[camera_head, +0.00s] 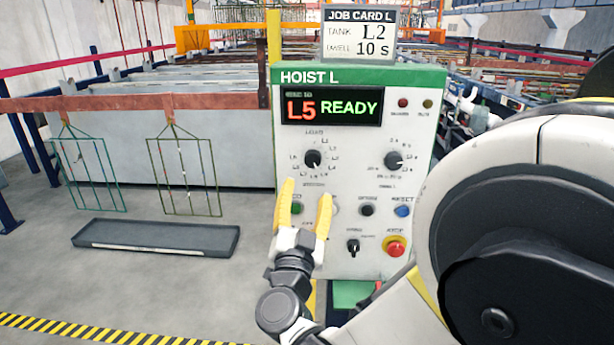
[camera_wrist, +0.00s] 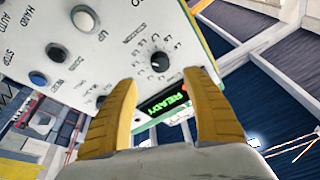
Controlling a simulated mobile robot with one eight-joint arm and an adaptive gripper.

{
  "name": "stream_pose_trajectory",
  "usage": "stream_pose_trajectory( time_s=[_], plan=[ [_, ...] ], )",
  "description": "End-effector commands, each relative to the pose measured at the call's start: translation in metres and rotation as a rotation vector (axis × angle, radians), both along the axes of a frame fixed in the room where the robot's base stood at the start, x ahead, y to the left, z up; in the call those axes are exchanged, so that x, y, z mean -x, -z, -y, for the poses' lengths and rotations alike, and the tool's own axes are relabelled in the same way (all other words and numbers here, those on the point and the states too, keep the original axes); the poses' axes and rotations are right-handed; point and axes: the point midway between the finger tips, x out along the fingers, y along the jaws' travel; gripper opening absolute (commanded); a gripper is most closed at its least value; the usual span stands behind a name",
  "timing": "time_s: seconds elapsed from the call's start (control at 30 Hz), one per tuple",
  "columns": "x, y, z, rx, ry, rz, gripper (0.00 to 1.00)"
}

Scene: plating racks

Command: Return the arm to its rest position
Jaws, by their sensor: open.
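My gripper (camera_head: 305,208) has two yellow fingers, spread apart and empty, in front of the lower left part of the hoist control panel (camera_head: 350,240). In the wrist view the open fingers (camera_wrist: 160,115) show against the tilted panel face (camera_wrist: 120,60), with nothing between them but part of the panel. I cannot tell whether a fingertip touches the panel. The panel's display (camera_head: 331,107) reads "L5 READY". My arm fills the right side of the head view and hides part of the panel's right edge.
A job card (camera_head: 359,34) above the panel reads tank L2, dwell 10 s. Two wire racks, the left one (camera_head: 90,175) and the right one (camera_head: 185,175), hang above a dark tray (camera_head: 155,238). Open floor lies left, with a striped line (camera_head: 90,330). A red stop button (camera_head: 395,247) sits lower right.

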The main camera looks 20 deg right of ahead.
Motion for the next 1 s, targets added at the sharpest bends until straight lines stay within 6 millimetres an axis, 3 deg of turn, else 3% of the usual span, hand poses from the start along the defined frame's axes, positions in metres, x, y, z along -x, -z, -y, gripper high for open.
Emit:
stream_pose_trajectory(
  time_s=[0.2, 0.6, 0.67, 0.83, 0.93, 1.0],
  plan=[
    [0.018, 0.006, -0.008, -0.001, 0.0, 0.0, 0.58],
    [0.018, 0.0, -0.011, 0.012, -0.025, 0.003, 0.58],
    [0.015, -0.009, -0.017, 0.034, -0.071, 0.003, 0.58],
    [0.01, -0.038, -0.055, 0.16, -0.335, -0.074, 0.58],
    [0.02, -0.027, -0.073, 0.242, -0.498, -0.228, 0.58],
    [0.035, -0.006, -0.075, 0.283, -0.579, -0.376, 0.58]
  ],
)
